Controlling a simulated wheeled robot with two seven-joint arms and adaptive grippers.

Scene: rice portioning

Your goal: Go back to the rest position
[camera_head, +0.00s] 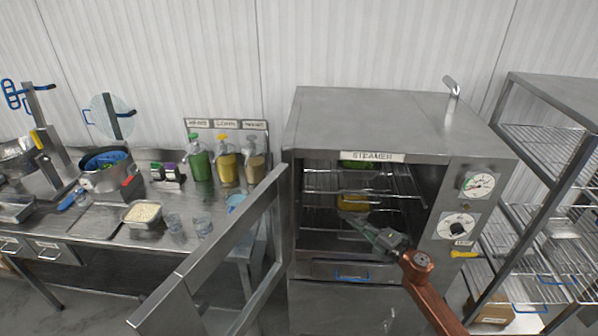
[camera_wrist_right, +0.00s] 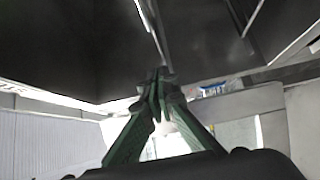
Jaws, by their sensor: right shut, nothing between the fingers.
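My right gripper (camera_head: 362,228) is at the open front of the steamer (camera_head: 320,118), in front of its lower part, with the copper-coloured arm coming in from the lower right. In the right wrist view its green fingers (camera_wrist_right: 158,85) meet at the tips with nothing between them. Dark surfaces fill the top of that view. A yellow item (camera_head: 353,202) sits inside the steamer on a rack just above the gripper, and a green item lies on the rack higher up. My left gripper is not in view.
The steamer's door (camera_head: 215,250) stands open to the left. A wire shelf rack (camera_head: 545,145) is at the right. On the left counter stand a pot (camera_head: 104,180), a tray of rice (camera_head: 141,225), two glasses and several coloured bottles (camera_head: 227,168).

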